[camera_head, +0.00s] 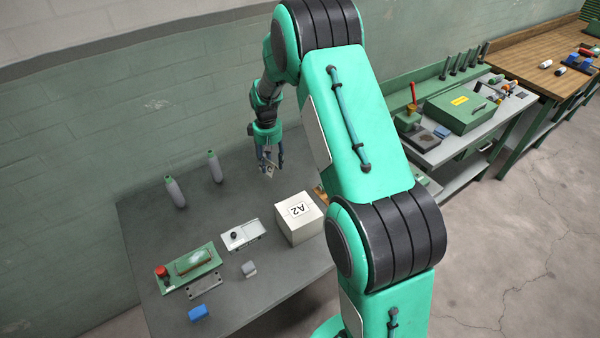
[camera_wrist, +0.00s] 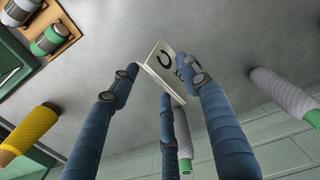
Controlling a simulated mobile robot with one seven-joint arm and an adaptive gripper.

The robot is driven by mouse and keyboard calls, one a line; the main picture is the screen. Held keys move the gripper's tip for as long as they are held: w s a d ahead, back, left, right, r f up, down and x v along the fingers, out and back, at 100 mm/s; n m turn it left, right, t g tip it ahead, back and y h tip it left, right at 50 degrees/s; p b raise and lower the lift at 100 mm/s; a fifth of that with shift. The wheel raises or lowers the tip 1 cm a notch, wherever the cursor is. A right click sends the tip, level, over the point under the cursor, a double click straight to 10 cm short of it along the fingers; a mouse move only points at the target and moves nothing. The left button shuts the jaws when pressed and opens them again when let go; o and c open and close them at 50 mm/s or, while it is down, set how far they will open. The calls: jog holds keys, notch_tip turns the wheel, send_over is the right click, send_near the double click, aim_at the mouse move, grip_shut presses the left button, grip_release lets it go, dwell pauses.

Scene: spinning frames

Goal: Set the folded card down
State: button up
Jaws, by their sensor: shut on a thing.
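The folded card (camera_wrist: 163,66) is white with dark lettering and is held between my fingertips in the wrist view. My gripper (camera_wrist: 161,80) has blue fingers and is shut on it. In the head view my gripper (camera_head: 268,165) points down over the back of the grey table (camera_head: 245,195), behind the white A2 box. The card shows there only as a small pale patch between the fingers. I cannot tell whether its lower edge touches the table.
A yellow spool (camera_wrist: 32,127) shows in the wrist view.

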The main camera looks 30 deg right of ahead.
jog(key=d+m+b, duration=0.1)
jog(key=d+m, duration=0.1)
jog(key=d, duration=1.4)
jog(key=shift+s+d+r+m+b, duration=0.15)
jog(key=shift+s+d+m+b, duration=0.2)
jog(key=shift+s+m, duration=0.1)
jog(key=shift+f, duration=3.15)
jog(key=shift+f+b, duration=0.4)
jog(key=shift+f, duration=1.45)
jog(key=shift+f, duration=0.15)
jog(key=o, duration=0.7)
jog(key=shift+o, duration=0.2)
